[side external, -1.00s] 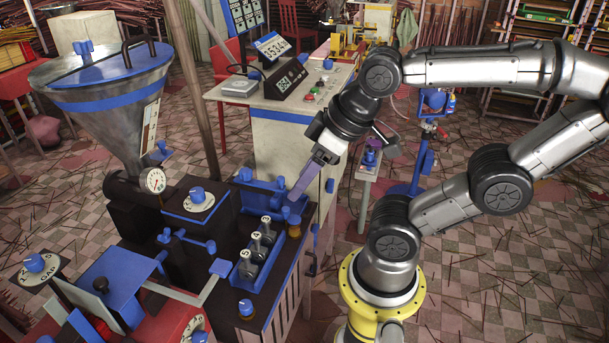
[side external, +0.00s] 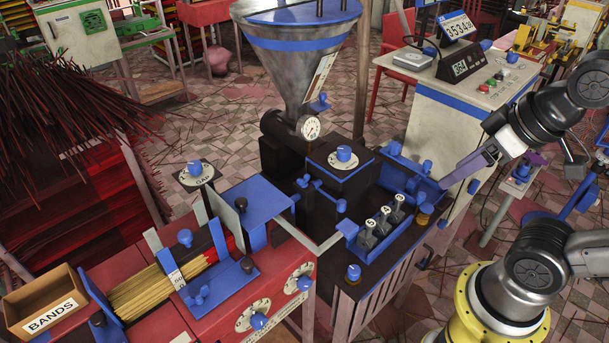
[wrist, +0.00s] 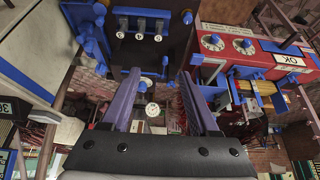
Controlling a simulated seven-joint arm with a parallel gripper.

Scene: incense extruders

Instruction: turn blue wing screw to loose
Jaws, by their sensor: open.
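My gripper (side external: 443,184) is open and empty, with purple fingers, over the right end of the dark extruder, well to the right of that piece. In the wrist view my gripper (wrist: 158,74) has its fingers apart, with nothing held between them.
The dark extruder carries a steel hopper (side external: 300,58), a pressure gauge (side external: 310,128) and several upright levers (side external: 383,219). The red machine (side external: 185,322) holds incense sticks and has a BANDS box (side external: 45,303) at its left. A control console (side external: 455,95) stands behind my gripper.

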